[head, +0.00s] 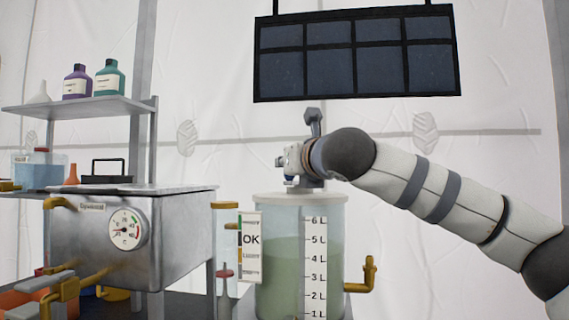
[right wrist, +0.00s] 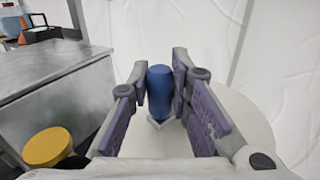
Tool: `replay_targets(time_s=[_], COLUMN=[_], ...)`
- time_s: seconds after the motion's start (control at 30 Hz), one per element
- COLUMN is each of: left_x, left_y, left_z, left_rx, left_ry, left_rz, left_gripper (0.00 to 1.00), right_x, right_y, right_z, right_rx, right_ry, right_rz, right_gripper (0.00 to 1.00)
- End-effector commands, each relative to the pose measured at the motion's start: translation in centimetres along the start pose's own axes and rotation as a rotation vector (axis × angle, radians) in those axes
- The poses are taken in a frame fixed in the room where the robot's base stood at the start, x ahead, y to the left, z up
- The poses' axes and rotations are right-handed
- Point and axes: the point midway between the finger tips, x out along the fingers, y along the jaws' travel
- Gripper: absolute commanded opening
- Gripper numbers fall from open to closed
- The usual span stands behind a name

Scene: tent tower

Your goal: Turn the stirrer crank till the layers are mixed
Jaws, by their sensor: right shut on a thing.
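The clear mixing tank (head: 330,214) stands at the bottom centre of the head view, with a white 1 L to 6 L scale. The liquid in it (head: 280,285) looks one even dull green up to about 5 L; the tank bottom is cut off. A gauge reading OK (head: 250,240) is at its left side. My right gripper (head: 288,160) is above the tank lid at the crank, which my arm largely hides. In the right wrist view its purple-padded fingers (right wrist: 160,68) are shut on the blue crank handle (right wrist: 160,95). My left gripper is out of view.
A metal box with a dial (head: 124,229) stands left of the tank. A shelf (head: 80,106) with bottles is above it. A brass tap (head: 369,275) sticks out of the tank's right side. A dark panel (head: 355,55) hangs above.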

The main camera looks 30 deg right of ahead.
Motion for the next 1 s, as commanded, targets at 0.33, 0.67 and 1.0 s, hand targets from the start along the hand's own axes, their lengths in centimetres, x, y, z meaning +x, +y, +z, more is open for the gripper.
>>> replay_targets(time_s=[0.33,0.67,1.0], left_x=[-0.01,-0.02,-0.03], left_y=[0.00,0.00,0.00], left_z=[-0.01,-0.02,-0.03], left_rx=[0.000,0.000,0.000], left_ry=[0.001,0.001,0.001], left_rz=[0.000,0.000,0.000], left_gripper=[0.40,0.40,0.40], right_x=[-0.72,-0.92,-0.95], right_y=[-1.03,-1.35,-1.39], right_z=[0.20,0.22,0.28], right_rx=[0.002,0.001,0.000], right_ry=[-0.004,-0.004,-0.005], right_rz=[0.207,0.289,0.297], right_gripper=[0.00,0.00,0.00])
